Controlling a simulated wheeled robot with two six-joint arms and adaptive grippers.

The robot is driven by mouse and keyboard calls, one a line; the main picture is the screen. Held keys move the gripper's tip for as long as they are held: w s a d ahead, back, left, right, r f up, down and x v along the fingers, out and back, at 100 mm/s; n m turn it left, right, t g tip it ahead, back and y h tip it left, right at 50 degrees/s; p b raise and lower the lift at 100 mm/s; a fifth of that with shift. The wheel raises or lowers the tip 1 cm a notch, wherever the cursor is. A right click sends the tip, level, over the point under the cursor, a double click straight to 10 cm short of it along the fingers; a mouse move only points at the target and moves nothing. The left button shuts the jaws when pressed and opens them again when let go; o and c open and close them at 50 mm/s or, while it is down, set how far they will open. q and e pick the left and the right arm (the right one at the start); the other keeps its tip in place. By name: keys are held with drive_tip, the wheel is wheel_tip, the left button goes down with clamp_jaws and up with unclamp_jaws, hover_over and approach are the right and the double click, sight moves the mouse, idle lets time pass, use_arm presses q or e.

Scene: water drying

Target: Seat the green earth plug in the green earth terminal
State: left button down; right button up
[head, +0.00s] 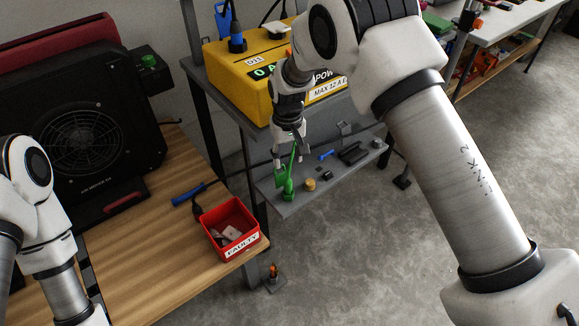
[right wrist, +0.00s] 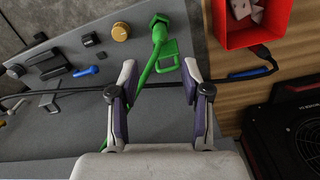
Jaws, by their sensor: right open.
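A green plug-like piece (head: 288,191) stands upright at the near end of a grey shelf; it shows in the right wrist view (right wrist: 159,28). A green square loop (right wrist: 168,56) and a green lead (right wrist: 147,72) adjoin it. I cannot tell plug from terminal here, or whether one sits in the other. My right gripper (head: 289,160) is open above the green piece. In the right wrist view its fingers (right wrist: 159,66) are spread, with the lead passing between or beyond them; contact is unclear. My left arm is at the left, its gripper out of view.
On the shelf (head: 330,178) are a brass knob (head: 310,184), a blue piece (head: 326,155) and black fittings (head: 353,153). A yellow power box (head: 232,82) stands behind. A red FAULTY bin (head: 208,216) and blue connector (head: 188,195) are on the wooden bench, beside a black fan unit (head: 60,110).

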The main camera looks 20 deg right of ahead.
drive_tip(key=s+d+f, duration=0.3)
drive_tip(key=s+f, duration=0.5)
drive_tip(key=s, duration=0.1)
drive_tip(key=s+d+f, duration=0.3)
drive_tip(key=s+f, duration=0.6)
drive_tip(key=s+d+f+m, duration=0.1)
drive_tip(key=s, duration=1.6)
drive_tip(key=shift+s+d, duration=0.15)
drive_tip(key=shift+d, duration=0.05)
